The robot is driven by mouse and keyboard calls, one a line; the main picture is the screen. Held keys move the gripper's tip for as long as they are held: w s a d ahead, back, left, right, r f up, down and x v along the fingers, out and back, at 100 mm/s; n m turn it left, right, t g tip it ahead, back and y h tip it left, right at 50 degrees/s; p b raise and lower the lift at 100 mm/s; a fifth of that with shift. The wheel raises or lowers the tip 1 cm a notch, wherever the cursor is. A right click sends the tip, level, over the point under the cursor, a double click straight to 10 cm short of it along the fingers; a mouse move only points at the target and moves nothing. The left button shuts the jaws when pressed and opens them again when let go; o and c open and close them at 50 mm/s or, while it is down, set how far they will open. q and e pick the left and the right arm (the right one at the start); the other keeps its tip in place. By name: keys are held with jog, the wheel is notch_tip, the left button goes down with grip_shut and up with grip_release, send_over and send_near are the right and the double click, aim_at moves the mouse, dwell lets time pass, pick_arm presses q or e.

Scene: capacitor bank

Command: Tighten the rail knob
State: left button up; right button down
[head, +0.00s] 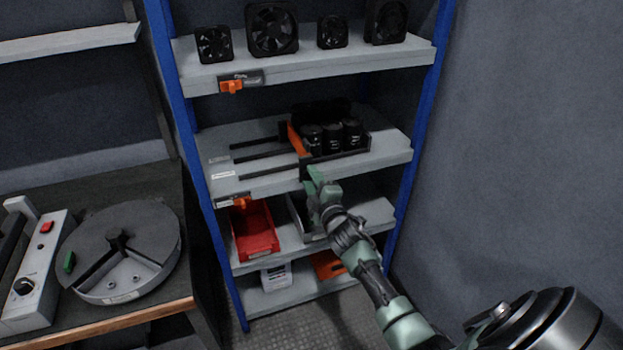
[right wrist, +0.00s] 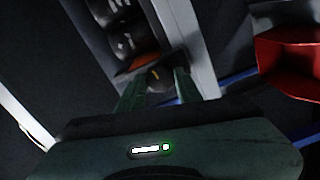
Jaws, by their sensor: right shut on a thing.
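My right gripper (head: 314,180) reaches to the front edge of the middle shelf (head: 270,183), just below the orange divider (head: 297,141). In the right wrist view its two green fingers stand on either side of a dark round knob (right wrist: 158,76) with a yellow mark, and they are shut on it. The fingers hide the knob in the head view. Several black capacitors (head: 333,137) stand in a row right of the divider; they also show in the wrist view (right wrist: 122,40). Dark rails (head: 254,158) run along the shelf to the left. My left gripper is not in view.
Fans (head: 271,28) stand on the shelf above. A red bin (head: 254,229) sits on the shelf below, near my arm. A bench with a round grey device (head: 122,245) is at the left. A bare wall (head: 520,150) is at the right.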

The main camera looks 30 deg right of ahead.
jog(key=shift+f+m, duration=0.1)
jog(key=shift+m, duration=0.9)
jog(key=c, duration=1)
grip_release()
jog(key=shift+o, duration=0.2)
jog(key=shift+s, duration=0.1)
jog(key=v, duration=0.7)
jog(key=shift+s, duration=0.35)
jog(key=shift+a, duration=0.1)
